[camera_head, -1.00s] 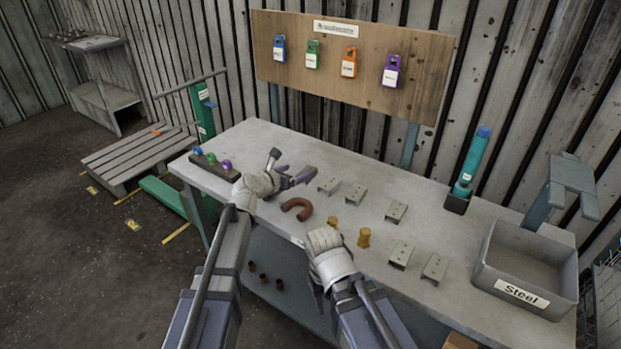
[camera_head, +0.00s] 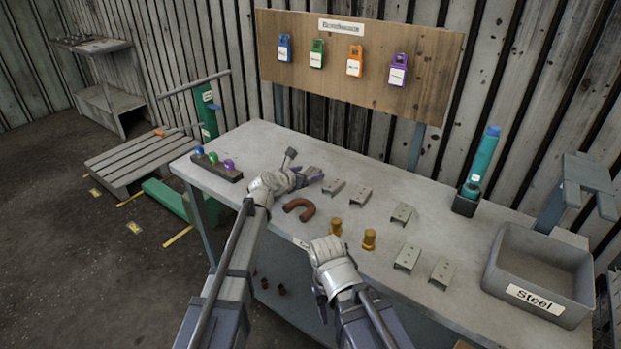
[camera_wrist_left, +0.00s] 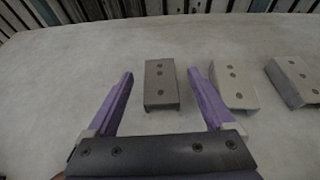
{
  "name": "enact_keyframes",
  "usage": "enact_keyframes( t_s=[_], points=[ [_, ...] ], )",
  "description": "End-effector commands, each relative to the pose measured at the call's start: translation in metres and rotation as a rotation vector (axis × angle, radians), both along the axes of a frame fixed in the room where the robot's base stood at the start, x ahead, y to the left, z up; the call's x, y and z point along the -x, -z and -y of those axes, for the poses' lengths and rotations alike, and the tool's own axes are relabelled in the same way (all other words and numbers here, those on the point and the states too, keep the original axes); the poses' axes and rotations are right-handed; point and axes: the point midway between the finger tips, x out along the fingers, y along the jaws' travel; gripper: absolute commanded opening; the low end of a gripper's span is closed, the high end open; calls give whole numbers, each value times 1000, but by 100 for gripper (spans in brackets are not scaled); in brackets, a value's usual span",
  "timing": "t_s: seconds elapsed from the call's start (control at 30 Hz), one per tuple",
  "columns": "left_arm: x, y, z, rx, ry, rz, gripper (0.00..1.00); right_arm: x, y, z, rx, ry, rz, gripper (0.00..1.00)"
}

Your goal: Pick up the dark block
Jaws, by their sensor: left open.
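The dark block (camera_head: 313,171) lies on the grey table at the left end of a row of paler metal brackets. In the left wrist view the block (camera_wrist_left: 161,80) is a dark grey-brown piece with small round marks on top. My left gripper (camera_head: 299,168) is open over the table beside the block. In the left wrist view its purple fingers (camera_wrist_left: 161,75) stand on either side of the block, with a gap on each side. My right gripper (camera_head: 322,295) hangs at the table's front edge, and its jaws are too unclear to read.
Paler brackets (camera_wrist_left: 235,87) lie just right of the block. A brown U-shaped pipe (camera_head: 299,210) and brass fittings (camera_head: 369,239) lie near the front. A holder with coloured balls (camera_head: 218,168) is at left, and a grey Steel bin (camera_head: 540,278) at right.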

Motion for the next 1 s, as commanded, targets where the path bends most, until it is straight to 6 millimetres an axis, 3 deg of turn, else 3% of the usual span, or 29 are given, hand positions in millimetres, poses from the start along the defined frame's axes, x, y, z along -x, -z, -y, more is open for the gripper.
enact_keyframes(
  t_s=[0.13, 0.4, 1.0],
  points=[
    [-20, 12, 11, -2, 1, 1, 88, 0, 11, 0, 0, 0, 0, 50],
    [-21, 11, 12, -1, 0, 0, 86, 0, 11, 0, 0, 0, 0, 50],
    [-21, 11, 12, -1, 0, 0, 19, 0, 11, 0, 0, 0, 0, 50]
  ],
)
